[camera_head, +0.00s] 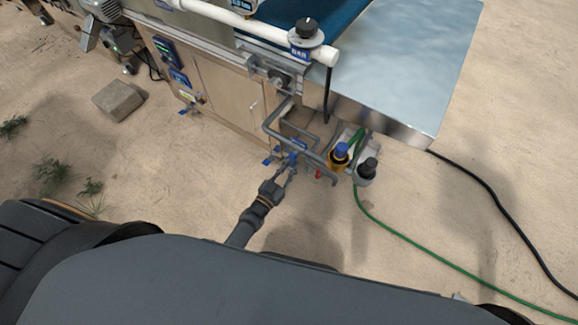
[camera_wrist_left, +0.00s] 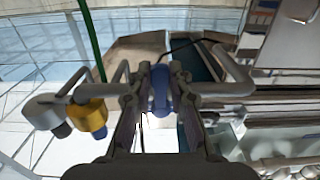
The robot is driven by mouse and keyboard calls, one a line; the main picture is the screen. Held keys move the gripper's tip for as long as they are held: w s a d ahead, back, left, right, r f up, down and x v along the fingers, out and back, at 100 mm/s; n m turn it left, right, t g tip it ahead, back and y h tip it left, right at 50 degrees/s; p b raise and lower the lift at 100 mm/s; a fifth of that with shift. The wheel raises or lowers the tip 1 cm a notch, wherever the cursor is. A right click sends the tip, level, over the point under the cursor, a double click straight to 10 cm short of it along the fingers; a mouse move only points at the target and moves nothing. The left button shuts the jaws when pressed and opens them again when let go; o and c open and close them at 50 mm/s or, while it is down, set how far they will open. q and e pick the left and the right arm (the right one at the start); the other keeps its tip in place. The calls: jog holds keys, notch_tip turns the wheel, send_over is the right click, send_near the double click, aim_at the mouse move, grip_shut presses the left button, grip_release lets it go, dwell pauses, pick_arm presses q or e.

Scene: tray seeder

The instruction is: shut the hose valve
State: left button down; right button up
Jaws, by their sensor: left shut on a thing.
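The hose valve's blue handle (camera_head: 292,158) is on the grey pipework at the lower corner of the machine in the head view. My left gripper (camera_head: 284,172) reaches it from below, with its fingers around the handle. In the left wrist view the blue handle (camera_wrist_left: 160,90) stands between the two fingers of the left gripper (camera_wrist_left: 160,102), which is shut on it. The fingers hide part of the valve body, so I cannot tell how far the handle is turned. My right gripper does not show.
A yellow unit with a blue cap (camera_head: 339,156) and a grey unit with a black knob (camera_head: 366,170) stand right of the valve. A grey pipe loop (camera_head: 272,124) rises above it. A green hose (camera_head: 405,238) and black cable cross the sand. A block (camera_head: 118,99) lies left.

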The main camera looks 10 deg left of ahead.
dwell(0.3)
pick_arm(q)
jog(key=c, duration=1.2)
grip_release()
jog(key=shift+s, duration=0.1)
jog(key=v, duration=1.2)
